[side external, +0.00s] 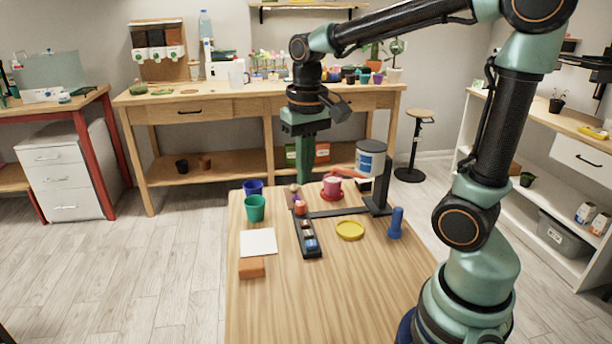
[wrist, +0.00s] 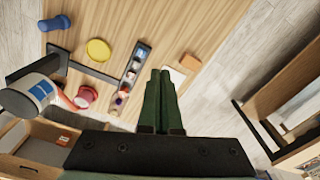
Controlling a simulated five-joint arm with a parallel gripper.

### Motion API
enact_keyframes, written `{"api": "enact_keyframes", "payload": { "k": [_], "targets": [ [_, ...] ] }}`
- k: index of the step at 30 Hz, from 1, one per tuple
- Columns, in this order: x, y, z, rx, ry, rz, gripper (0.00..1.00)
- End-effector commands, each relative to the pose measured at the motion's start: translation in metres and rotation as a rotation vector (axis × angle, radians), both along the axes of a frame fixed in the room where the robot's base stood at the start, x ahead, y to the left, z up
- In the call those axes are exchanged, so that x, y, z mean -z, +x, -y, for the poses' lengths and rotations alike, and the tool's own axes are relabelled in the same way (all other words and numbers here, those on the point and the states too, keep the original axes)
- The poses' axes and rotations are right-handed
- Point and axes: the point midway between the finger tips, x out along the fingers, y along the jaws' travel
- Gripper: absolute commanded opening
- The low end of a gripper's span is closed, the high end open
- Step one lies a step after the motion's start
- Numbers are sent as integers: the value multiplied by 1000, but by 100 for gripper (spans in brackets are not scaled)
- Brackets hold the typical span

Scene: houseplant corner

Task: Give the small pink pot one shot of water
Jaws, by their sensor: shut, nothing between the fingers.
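The small pink pot (side external: 332,184) stands upright on a red saucer (side external: 331,196) near the far end of the table; it also shows in the wrist view (wrist: 88,93). A white tank with a blue label (side external: 370,160) is held on a black stand (side external: 380,188) beside the pot, with a red-and-white part reaching toward the pot. A black strip with several small coloured pieces (side external: 307,238) lies left of the stand. My gripper (side external: 303,180) points down, shut and empty, left of the pot near the strip's far end. Its closed fingertips show in the wrist view (wrist: 160,72).
A yellow saucer (side external: 350,231) and a blue upright object (side external: 396,223) stand right of the strip. The near table is clear.

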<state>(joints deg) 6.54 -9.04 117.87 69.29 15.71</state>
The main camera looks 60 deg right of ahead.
Motion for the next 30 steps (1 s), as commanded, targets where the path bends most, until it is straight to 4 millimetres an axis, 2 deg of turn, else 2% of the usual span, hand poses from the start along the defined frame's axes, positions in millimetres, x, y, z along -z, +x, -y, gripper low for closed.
{"api": "enact_keyframes", "payload": {
  "k": [15, 24, 30],
  "targets": [
    [52, 28, 41, 344, 26, -413, 0],
    [87, 32, 60, 504, 16, -616, 0],
    [98, 32, 66, 551, 12, -677, 0]
  ]
}}
